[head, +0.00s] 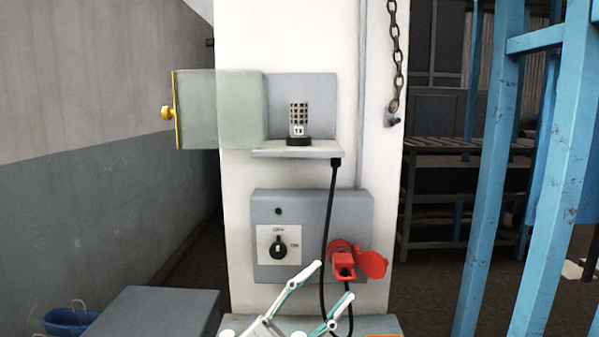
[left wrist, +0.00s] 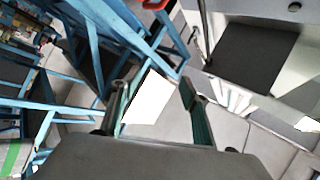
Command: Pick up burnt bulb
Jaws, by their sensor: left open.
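A bulb with a dark grid pattern (head: 298,117), probably the burnt bulb, stands upright in a black round base (head: 298,141) on a small grey shelf (head: 270,153) on the white pillar. I cannot tell from its look whether it is burnt. My left gripper (head: 334,280) is open at the bottom of the head view, below and well apart from the bulb. In the left wrist view my left gripper (left wrist: 162,84) is open, with a white patch behind its fingers that I cannot identify. The bulb does not show there. My right gripper is not in view.
A clear cover (head: 222,105) with a yellow edge and knob (head: 167,112) sticks out left of the shelf. Below is a grey switch box (head: 353,208) with a red plug (head: 343,262). A black cable (head: 328,220) hangs down. Blue posts (head: 482,190) stand right.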

